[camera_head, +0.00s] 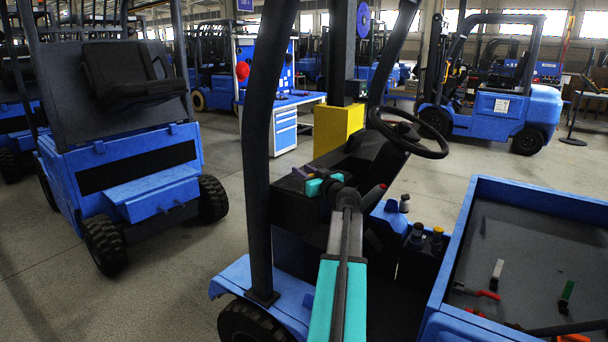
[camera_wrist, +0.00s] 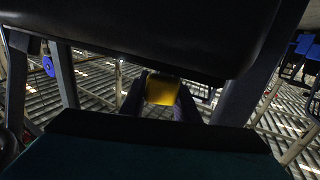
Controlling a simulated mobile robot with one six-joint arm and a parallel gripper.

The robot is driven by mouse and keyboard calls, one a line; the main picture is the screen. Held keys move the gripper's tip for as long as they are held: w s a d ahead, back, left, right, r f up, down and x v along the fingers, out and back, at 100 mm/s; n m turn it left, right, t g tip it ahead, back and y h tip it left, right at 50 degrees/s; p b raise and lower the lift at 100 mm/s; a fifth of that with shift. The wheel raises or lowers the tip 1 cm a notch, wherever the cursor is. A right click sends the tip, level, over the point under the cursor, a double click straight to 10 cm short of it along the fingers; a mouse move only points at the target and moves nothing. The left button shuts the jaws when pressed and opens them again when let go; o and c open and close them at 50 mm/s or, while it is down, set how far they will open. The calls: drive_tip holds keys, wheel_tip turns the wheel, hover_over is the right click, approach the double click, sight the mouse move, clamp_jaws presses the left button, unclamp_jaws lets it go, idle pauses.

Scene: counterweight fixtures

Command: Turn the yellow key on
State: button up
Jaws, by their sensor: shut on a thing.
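The yellow key (camera_wrist: 161,90) shows in the wrist view as a yellow block between the two fingers of my gripper (camera_wrist: 162,98). My gripper is shut on it. In the head view my gripper (camera_head: 302,174) is at the dark dashboard of the near forklift, left of and below the steering wheel. The key cannot be made out there, as my wrist and gripper cover that spot. How far the key is turned cannot be told.
The black steering wheel (camera_head: 408,132) stands right of my arm. A dark roof post (camera_head: 262,150) rises close on the left. A blue-walled tray (camera_head: 540,205) holds small loose items. Other forklifts stand around.

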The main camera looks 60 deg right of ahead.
drive_tip(key=shift+f+h+b, duration=0.2)
drive_tip(key=shift+h+b, duration=0.1)
drive_tip(key=shift+b, duration=0.05)
drive_tip(key=shift+s+d+m+g+h+b, duration=0.15)
drive_tip(key=shift+d+m+g+h+b, duration=0.05)
drive_tip(key=shift+m+g+h+b, duration=0.75)
drive_tip(key=shift+s+d+r+m+g+h+p, duration=0.1)
drive_tip(key=shift+s+d+m+g+h+p, duration=0.05)
drive_tip(key=shift+m+g+h+p, duration=0.45)
drive_tip(key=shift+s+d+r+m+g+h+p, duration=0.15)
drive_tip(key=shift+m+g+h+p, duration=0.25)
drive_tip(key=shift+h, duration=0.35)
drive_tip(key=o, duration=1)
drive_tip(key=shift+o, duration=0.2)
drive_tip(key=shift+f+b+v, duration=0.2)
drive_tip(key=shift+b+v, duration=1.55)
drive_tip(key=shift+v, duration=3.9)
drive_tip(key=shift+b, duration=0.7)
